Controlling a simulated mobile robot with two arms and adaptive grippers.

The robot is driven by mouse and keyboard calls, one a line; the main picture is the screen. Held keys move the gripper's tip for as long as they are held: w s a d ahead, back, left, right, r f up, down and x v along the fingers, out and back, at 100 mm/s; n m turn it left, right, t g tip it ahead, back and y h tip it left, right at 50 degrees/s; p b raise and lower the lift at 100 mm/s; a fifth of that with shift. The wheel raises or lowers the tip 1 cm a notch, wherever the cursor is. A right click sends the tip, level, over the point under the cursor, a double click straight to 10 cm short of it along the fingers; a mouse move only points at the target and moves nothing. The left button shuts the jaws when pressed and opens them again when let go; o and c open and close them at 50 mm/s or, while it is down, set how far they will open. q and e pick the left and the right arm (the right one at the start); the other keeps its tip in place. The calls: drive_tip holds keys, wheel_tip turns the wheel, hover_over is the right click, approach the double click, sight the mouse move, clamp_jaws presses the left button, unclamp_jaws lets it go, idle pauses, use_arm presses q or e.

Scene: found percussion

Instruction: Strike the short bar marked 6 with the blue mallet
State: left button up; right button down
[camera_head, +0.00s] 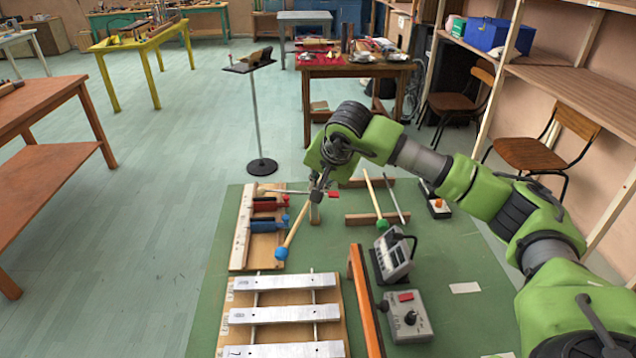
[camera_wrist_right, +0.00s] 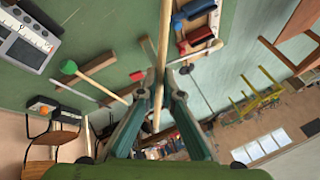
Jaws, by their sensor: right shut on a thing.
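My right gripper (camera_head: 317,192) is shut on the wooden handle of the blue mallet and holds it tilted above the green mat. The blue mallet's head (camera_head: 281,253) hangs at the lower left end of the handle, near the back edge of the bar frame in the picture. Its exact height is unclear. In the right wrist view the handle passes between my fingertips (camera_wrist_right: 160,82), with the head out of view. Silvery bars (camera_head: 283,282) lie across the frame in the foreground. Their marks are too small to read surely, so I cannot tell which is 6. My left gripper is not in view.
Red and blue clamps (camera_head: 268,214) lie on a board at left. A green-headed mallet (camera_head: 371,195) rests on wooden rails. A meter (camera_head: 392,257), a control box (camera_head: 407,316) and an orange-brown rail (camera_head: 366,300) stand right of the bars.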

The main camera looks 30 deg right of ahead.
idle(0.3)
wheel_tip(320, 180, down, 6)
drive_tip(key=s+a+t+h+b, duration=0.1)
drive_tip(key=a+h+b, duration=0.1)
drive_tip(key=b, duration=0.5)
wheel_tip(320, 180, up, 7)
drive_tip(key=p, duration=0.3)
drive_tip(key=shift+d+f+n+p, duration=0.15)
drive_tip(key=shift+n+p, duration=0.15)
drive_tip(key=shift+p, duration=0.05)
